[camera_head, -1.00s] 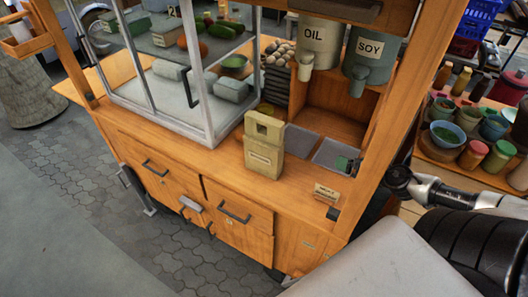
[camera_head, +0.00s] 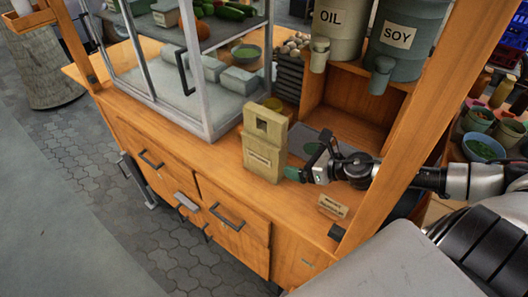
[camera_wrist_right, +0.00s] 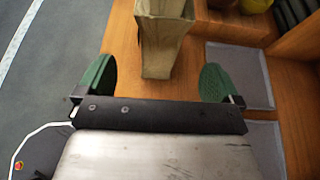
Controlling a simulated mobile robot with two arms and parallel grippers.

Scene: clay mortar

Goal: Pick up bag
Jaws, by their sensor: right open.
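The bag (camera_head: 264,150) is a tan upright packet with a cut-out near its top and a label on its front. It stands on the wooden counter near the front edge. My right gripper (camera_head: 300,163) is close to the right side of the bag. In the right wrist view, the bag (camera_wrist_right: 165,38) is ahead of the palm, between the lines of the two green finger pads of the gripper (camera_wrist_right: 158,83). The gripper is open, with gaps on both sides of the bag. My left gripper is not in view.
A glass display case (camera_head: 208,112) stands left of the bag. OIL (camera_head: 335,30) and SOY (camera_head: 408,40) dispensers hang behind. A small sign (camera_head: 333,206) sits on the counter's front right. A wooden post (camera_head: 430,125) rises near my right arm.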

